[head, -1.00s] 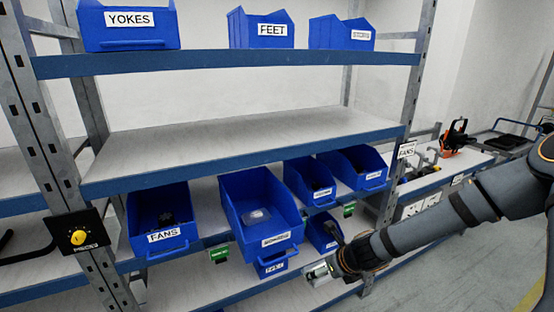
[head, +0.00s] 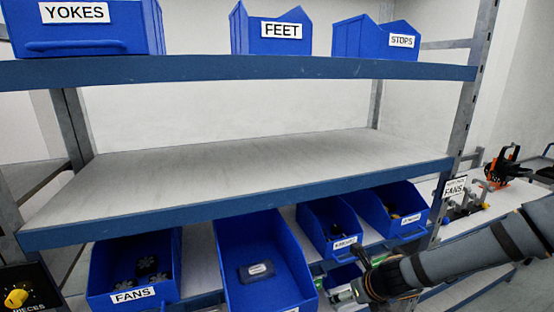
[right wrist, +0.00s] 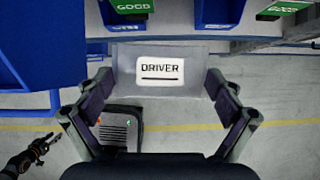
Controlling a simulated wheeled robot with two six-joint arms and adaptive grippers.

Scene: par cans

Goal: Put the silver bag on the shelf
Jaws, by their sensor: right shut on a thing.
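The silver bag (right wrist: 185,52) has a white "DRIVER" label and sits between the fingers of my right gripper (right wrist: 162,98) in the right wrist view. My right gripper is shut on it. In the head view the right gripper (head: 350,291) is low at the front of the shelving, below the empty shelf and partly hidden by its own arm. The empty grey shelf (head: 230,180) with a blue front edge spans the middle. A dark gripper, seemingly my left gripper (right wrist: 40,148), shows small at lower left in the right wrist view; its jaws are unclear.
Blue bins "YOKES" (head: 90,28), "FEET" (head: 270,32) and "STOPS" (head: 385,40) stand on the top shelf. Below the empty shelf are a "FANS" bin (head: 130,290) and several others. A metal upright (head: 468,95) bounds the right side. The middle shelf is clear.

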